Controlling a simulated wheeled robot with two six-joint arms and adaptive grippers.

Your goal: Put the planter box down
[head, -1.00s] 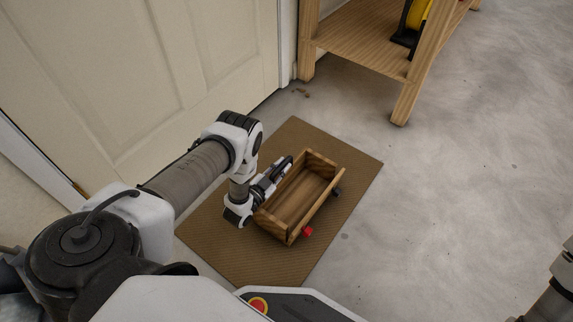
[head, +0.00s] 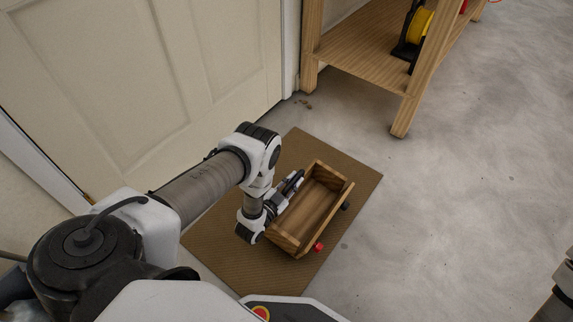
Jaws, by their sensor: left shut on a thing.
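The planter box (head: 309,213) is an open, empty wooden trough, seen from above in the head view. It is over the brown doormat (head: 228,262), with its right side towards the mat's right edge. My left gripper (head: 292,186) is shut on the box's left long wall. Whether the box touches the mat or hangs just above it, I cannot tell. My right gripper is out of view; only a bit of that arm shows at the lower right edge.
A small red object (head: 319,246) and a dark one (head: 345,205) lie beside the box's right side. A cream door (head: 130,80) stands at the left. A wooden shelf unit (head: 362,58) holds a yellow reel (head: 418,26). The concrete floor at right is clear.

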